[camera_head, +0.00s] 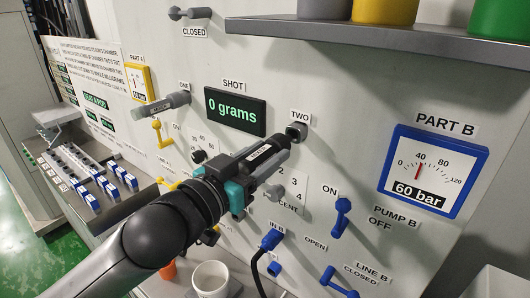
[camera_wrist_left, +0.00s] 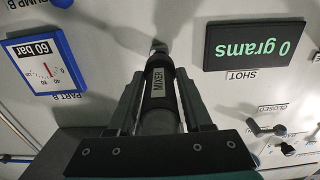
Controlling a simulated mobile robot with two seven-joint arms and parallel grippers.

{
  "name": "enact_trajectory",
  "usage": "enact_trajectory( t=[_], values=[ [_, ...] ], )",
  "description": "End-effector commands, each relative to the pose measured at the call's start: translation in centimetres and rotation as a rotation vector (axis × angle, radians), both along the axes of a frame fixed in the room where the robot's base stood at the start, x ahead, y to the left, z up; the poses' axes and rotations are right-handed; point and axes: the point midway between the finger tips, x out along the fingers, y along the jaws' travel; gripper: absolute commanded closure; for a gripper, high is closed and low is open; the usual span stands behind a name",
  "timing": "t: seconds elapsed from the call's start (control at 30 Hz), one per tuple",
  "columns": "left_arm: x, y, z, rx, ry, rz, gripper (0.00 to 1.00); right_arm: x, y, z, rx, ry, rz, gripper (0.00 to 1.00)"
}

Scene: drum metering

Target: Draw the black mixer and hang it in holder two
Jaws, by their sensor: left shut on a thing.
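My left gripper (camera_head: 252,170) is shut on the black mixer (camera_head: 268,153), a dark tube with a white label. In the left wrist view the mixer (camera_wrist_left: 160,88) lies between the two fingers and its label reads MIXER. The mixer points at the wall, its far end close to holder two (camera_head: 297,131), a dark round socket under the TWO sign. Holder two (camera_wrist_left: 158,47) also shows at the mixer's tip in the left wrist view. I cannot tell whether the tip touches or enters it. My right gripper is not in view.
A grey piece (camera_head: 168,105) sticks out at the ONE label. The shot display (camera_head: 236,111) reads 0 grams; the blue gauge (camera_head: 434,172) reads 60 bar. A shelf (camera_head: 380,29) with coloured containers juts out above. Blue levers (camera_head: 341,215) and a white cup (camera_head: 211,279) are below.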

Motion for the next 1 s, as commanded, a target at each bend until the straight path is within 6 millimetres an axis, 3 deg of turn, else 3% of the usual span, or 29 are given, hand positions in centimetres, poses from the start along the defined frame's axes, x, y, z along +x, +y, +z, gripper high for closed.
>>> enact_trajectory(
  t=[1.0],
  values=[
    [-0.02, -0.03, 0.02, 0.0, 0.0, 0.0, 1.0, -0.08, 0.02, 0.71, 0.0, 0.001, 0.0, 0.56]
  ],
)
